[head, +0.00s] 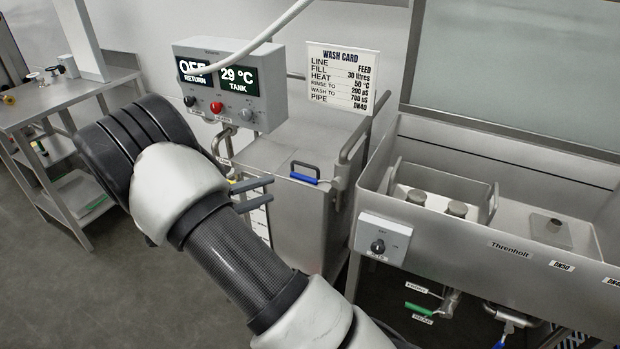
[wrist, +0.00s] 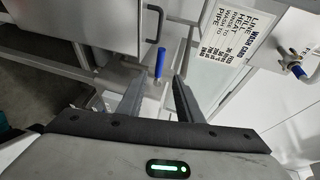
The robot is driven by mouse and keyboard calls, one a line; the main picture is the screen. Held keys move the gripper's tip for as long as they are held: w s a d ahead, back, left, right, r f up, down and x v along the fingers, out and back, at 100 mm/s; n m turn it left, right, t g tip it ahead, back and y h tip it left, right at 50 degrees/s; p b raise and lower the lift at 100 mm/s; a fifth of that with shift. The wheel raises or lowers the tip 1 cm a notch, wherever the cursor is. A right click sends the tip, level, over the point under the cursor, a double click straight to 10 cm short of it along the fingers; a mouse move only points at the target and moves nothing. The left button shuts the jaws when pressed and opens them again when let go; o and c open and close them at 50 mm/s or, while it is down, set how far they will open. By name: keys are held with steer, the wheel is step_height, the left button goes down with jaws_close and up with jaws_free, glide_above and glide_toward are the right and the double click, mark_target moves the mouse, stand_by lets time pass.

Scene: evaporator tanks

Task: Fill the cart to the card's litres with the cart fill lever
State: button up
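The cart (head: 305,235) is a steel box with a lid, right of my gripper in the head view. A blue-handled lever (head: 304,180) lies at the cart's front top edge by a black handle. It also shows in the wrist view (wrist: 160,62), just beyond the fingertips and in line with the gap; no label on it is readable. My gripper (head: 271,189) is open and empty, seen also in the wrist view (wrist: 159,82). The wash card (head: 342,76) reads FILL 30 litres. A pale strip (head: 258,218) on the cart's front is partly hidden by my arm.
The control box (head: 232,86) reads OFF RETURN and 29 °C TANK. A steel sink (head: 480,235) with a knob box (head: 383,240) stands at right. A steel table (head: 60,98) stands at left. A blue-handled valve (wrist: 297,70) sits right of the card in the wrist view.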

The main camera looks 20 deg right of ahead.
mark_target(314, 179)
steer(key=b+x, duration=0.2)
steer(key=x, duration=1.5)
steer(key=shift+b, duration=0.4)
steer(key=shift+d, duration=0.15)
steer(key=shift+c, duration=0.2)
jaws_close()
